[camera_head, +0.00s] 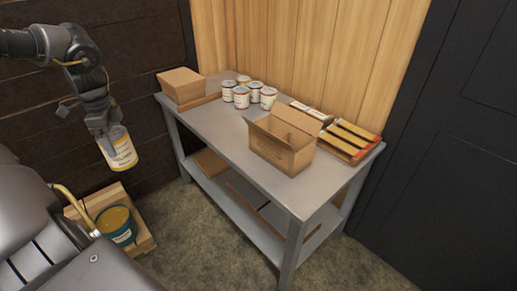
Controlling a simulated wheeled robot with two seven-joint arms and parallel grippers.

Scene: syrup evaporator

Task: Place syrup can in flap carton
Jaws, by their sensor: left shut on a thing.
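My left gripper (103,142) is shut on a syrup can (122,153), a white can with yellow bands. It holds the can slightly tilted in the air, left of the table and apart from it. The flap carton (281,143) is an open brown cardboard box with its flaps spread, standing near the front middle of the grey table (225,134). The inside of the carton is mostly hidden by its front wall and flaps. My right gripper is not in view.
Several cans (241,97) stand at the back of the table. A closed brown box (181,85) is at the left end. Yellow-topped packs (350,139) lie at the right end. A green bucket (117,225) stands on a wooden pallet (144,239) below the held can.

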